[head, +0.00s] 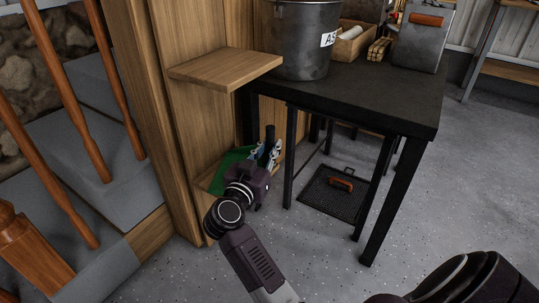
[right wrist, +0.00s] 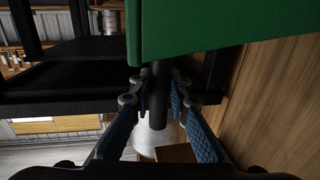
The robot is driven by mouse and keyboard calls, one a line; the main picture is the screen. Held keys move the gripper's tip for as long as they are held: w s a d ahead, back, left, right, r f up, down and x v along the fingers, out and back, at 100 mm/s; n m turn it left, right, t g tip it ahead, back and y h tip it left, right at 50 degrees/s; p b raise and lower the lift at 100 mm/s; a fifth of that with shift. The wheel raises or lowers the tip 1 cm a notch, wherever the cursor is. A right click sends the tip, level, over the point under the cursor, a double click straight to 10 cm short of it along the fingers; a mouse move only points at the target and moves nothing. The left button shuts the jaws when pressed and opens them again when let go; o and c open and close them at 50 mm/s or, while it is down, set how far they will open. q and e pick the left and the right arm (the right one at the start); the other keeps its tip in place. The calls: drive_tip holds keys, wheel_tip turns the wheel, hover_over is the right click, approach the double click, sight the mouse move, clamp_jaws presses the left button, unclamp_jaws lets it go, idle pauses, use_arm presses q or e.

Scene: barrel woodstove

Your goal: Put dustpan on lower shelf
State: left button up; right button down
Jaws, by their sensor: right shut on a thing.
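The green dustpan (head: 228,165) is low in the wooden shelf unit, partly hidden behind my right gripper (head: 268,154). In the right wrist view my right gripper (right wrist: 157,92) has its blue fingers shut on the dustpan's dark handle (right wrist: 155,110), and the green pan (right wrist: 195,25) fills the top. The lower shelf (head: 203,183) is a wooden board near the floor, just below and around the dustpan. I cannot tell whether the pan touches it. My left gripper is not in view.
An upper wooden shelf (head: 225,68) juts out above. A black table (head: 365,97) stands to the right, its leg close to my right gripper, carrying a metal ash bucket (head: 298,40). A dark mesh piece with an orange handle (head: 340,184) is under it. Stairs are at left.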

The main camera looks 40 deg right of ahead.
idle(0.4)
drive_tip(key=shift+f, duration=0.15)
drive_tip(key=c, duration=1.8)
unclamp_jaws()
